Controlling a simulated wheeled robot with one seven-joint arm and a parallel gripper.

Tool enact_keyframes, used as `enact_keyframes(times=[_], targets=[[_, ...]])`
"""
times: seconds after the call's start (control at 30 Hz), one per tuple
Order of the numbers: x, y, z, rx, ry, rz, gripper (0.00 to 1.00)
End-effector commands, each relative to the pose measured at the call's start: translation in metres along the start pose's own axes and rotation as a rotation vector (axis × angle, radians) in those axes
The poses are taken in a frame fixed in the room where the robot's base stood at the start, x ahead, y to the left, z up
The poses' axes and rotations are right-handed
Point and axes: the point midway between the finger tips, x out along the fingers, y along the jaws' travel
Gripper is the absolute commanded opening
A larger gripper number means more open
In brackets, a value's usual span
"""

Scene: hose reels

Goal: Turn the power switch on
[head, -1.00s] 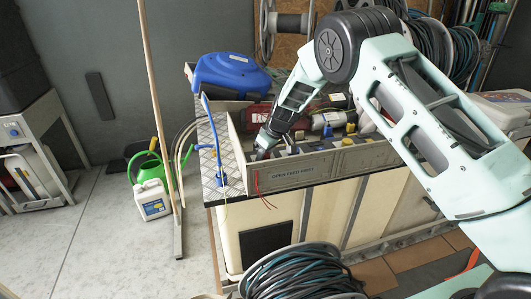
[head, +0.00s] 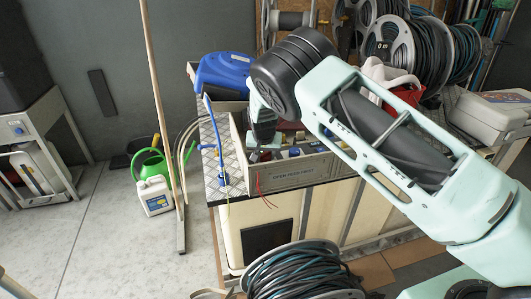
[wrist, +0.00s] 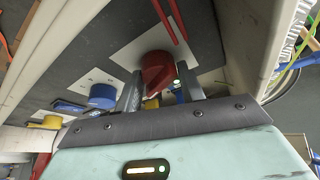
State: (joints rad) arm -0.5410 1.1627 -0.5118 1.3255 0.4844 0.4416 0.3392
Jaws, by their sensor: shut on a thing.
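In the wrist view a red knob (wrist: 156,70) stands on a white plate on a dark panel (wrist: 62,78). My gripper (wrist: 161,88) has one finger on each side of the knob and is shut on it. I cannot read any marking that names the power switch or shows its setting. A blue knob (wrist: 102,96) and a yellow knob (wrist: 52,122) sit in line to its left. In the head view my gripper (head: 262,154) points down into the left end of the console labelled "OPEN FEED FIRST" (head: 293,173); the red knob is mostly hidden there.
A blue lever or valve (head: 212,147) stands just left of the console. Hose reels stand at the back (head: 388,40) and in front (head: 305,272). A white jug (head: 154,195) is on the floor at left.

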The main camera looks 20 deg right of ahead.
Motion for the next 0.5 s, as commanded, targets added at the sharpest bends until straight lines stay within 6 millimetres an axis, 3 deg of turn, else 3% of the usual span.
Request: enact_keyframes(times=[0.5], targets=[[0.0011, 0.0007, -0.0024, 0.335, 0.004, 0.142, 0.16]])
